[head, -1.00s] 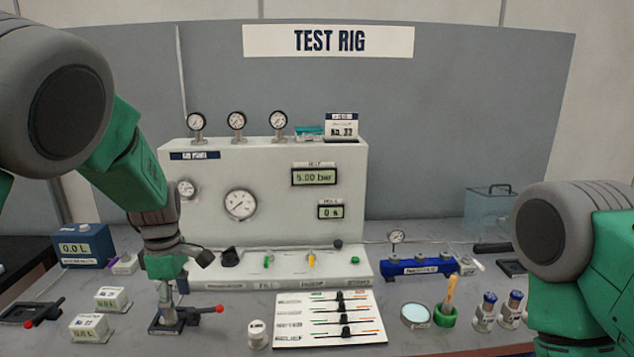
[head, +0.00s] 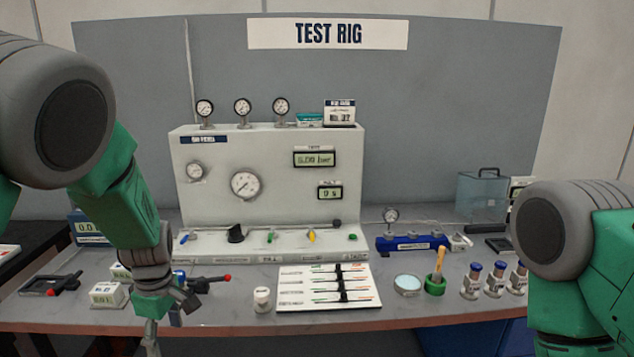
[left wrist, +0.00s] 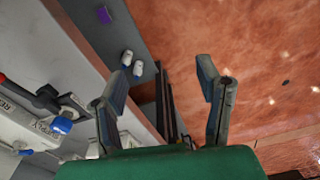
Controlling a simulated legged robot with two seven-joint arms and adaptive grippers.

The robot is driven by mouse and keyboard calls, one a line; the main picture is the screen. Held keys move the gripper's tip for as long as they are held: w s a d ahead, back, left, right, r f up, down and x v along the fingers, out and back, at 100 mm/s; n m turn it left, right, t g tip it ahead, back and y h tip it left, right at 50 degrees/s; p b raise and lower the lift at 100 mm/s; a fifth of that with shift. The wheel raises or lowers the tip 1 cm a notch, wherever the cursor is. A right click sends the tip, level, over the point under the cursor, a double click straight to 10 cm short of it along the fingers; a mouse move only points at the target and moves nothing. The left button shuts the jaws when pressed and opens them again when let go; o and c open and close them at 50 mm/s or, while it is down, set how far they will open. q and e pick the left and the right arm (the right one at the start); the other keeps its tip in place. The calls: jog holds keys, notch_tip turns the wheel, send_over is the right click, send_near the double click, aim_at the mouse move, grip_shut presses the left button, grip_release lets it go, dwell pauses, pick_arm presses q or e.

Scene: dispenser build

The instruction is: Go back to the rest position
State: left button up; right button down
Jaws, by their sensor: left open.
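My left gripper (head: 151,342) hangs low at the front edge of the bench, at the lower left of the head view. In the left wrist view its two fingers (left wrist: 166,80) stand wide apart with nothing between them. The reddish floor and the bench edge show beyond them. My right arm comes in at the right of the head view, but its gripper is out of the picture. A clamp with a red-tipped handle (head: 226,278) lies on the bench just behind my left gripper, partly hidden by it.
The grey bench (head: 400,315) holds a white test rig panel (head: 275,205), a slider board (head: 325,301), a blue manifold (head: 410,243), a green cup (head: 435,285) and several blue-capped bottles (head: 495,280). A small white jar (head: 262,299) stands right of my left gripper.

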pick_arm(q)
jog(key=s+a+f+m+y+b, duration=0.1)
jog(key=s+f+m+b, duration=0.35)
jog(key=s+f, duration=0.6)
jog(key=s+a+f+m+b, duration=0.2)
jog(key=s+f+m+b, duration=0.25)
jog(key=s+f, duration=0.6)
jog(key=s+d+f+m+h+b, duration=0.1)
jog(key=s+d+f+m+b, duration=0.1)
jog(key=s+f+m, duration=0.2)
jog(key=s+d+f+m+b, duration=0.2)
jog(key=s+f, duration=0.4)
jog(key=s, duration=0.3)
jog(key=shift+d+m+t+h+b, duration=0.35)
jog(key=shift+m+b, duration=0.4)
jog(key=shift+m, duration=0.45)
